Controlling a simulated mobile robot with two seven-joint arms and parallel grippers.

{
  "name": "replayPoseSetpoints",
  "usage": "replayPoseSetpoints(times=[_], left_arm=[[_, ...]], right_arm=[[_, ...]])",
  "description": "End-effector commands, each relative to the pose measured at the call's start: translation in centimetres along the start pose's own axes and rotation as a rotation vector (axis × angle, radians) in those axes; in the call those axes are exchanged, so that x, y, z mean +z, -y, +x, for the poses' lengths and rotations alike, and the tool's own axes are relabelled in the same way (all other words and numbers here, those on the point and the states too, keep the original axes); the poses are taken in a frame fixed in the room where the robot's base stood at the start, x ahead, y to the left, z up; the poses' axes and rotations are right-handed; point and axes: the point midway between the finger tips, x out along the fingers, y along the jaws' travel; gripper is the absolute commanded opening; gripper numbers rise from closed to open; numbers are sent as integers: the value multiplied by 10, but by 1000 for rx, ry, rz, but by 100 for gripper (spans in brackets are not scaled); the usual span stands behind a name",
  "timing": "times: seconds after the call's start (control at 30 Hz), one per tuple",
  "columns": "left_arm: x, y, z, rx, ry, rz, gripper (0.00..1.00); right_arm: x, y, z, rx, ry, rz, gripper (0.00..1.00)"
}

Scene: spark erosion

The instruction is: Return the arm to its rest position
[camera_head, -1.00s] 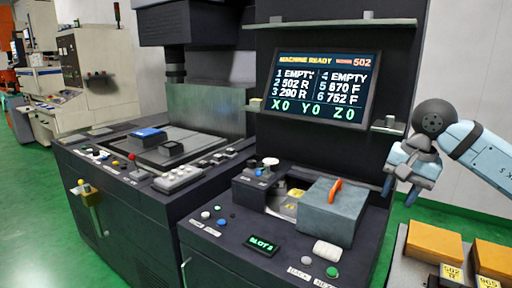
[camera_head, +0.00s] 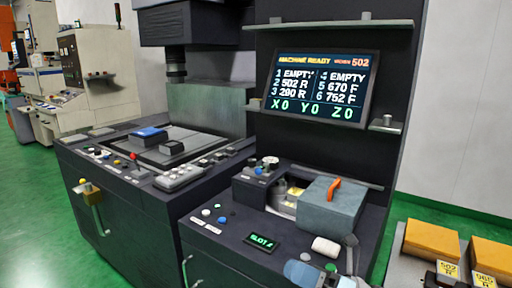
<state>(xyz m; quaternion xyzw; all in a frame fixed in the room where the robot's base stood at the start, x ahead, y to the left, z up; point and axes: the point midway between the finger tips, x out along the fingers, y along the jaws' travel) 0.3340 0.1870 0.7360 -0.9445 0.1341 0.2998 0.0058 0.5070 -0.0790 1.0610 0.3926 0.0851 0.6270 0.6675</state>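My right arm shows only at the bottom edge, low in front of the console's front panel. Pale blue and grey parts of it are in view. The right gripper (camera_head: 348,262) is cut off by the frame and seen at a poor angle, so I cannot tell if its fingers are open or shut. No object is seen in it. It overlaps the console near the green button (camera_head: 331,267) in the picture; whether it touches the console I cannot tell. My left gripper is not in view.
The dark console (camera_head: 215,257) carries a grey box with an orange handle (camera_head: 333,190), a white roll (camera_head: 326,247) and a slot display (camera_head: 263,242). The screen (camera_head: 320,85) reads MACHINE READY. Orange blocks with labels (camera_head: 432,240) lie at lower right. Green floor is free at left.

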Motion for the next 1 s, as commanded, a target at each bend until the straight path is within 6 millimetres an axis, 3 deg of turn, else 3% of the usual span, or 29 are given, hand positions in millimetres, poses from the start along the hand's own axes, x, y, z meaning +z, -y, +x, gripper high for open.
replayPoseSetpoints(times=[0.23, 0.4, 0.6, 0.8, 0.83, 0.87, 1.0], left_arm=[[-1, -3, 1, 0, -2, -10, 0], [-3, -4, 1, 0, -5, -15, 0], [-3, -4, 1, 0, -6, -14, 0], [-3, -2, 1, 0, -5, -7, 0], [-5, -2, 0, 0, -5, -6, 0], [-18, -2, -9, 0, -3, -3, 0], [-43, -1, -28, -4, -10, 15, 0]], right_arm=[[-49, 52, -74, -204, 618, 828, 40], [-120, 80, -147, -327, 1040, 1359, 40], [-205, 81, -211, -421, 1425, 1779, 40], [-278, 63, -252, -481, 1731, 2061, 40], [-285, 58, -255, -488, 1769, 2092, 40], [-268, 50, -247, -481, 1750, 2076, 40], [-248, 32, -238, -486, 1739, 2059, 40]])
